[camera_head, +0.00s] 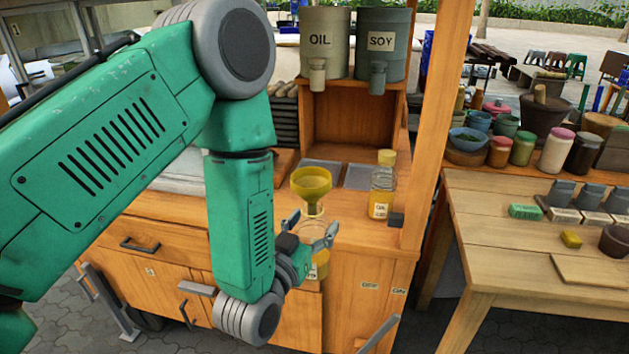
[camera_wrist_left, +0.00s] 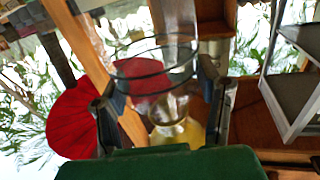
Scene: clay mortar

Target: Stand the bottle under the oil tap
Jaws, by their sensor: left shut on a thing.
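A yellow funnel (camera_head: 311,181) sits at the top of this bottle. The left wrist view shows the clear bottle (camera_wrist_left: 160,65) between my fingers (camera_wrist_left: 162,100), with a yellow part below it. The oil tap (camera_head: 317,75) hangs under the grey dispenser marked OIL (camera_head: 324,42), above and behind the held bottle. My right gripper is not in view.
A SOY dispenser (camera_head: 381,45) stands beside the oil one. Under the taps lie two grey plates (camera_head: 320,171). Another bottle with yellow contents (camera_head: 381,190) stands at the counter's right, near a wooden post (camera_head: 436,120). A side table (camera_head: 500,225) is at right.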

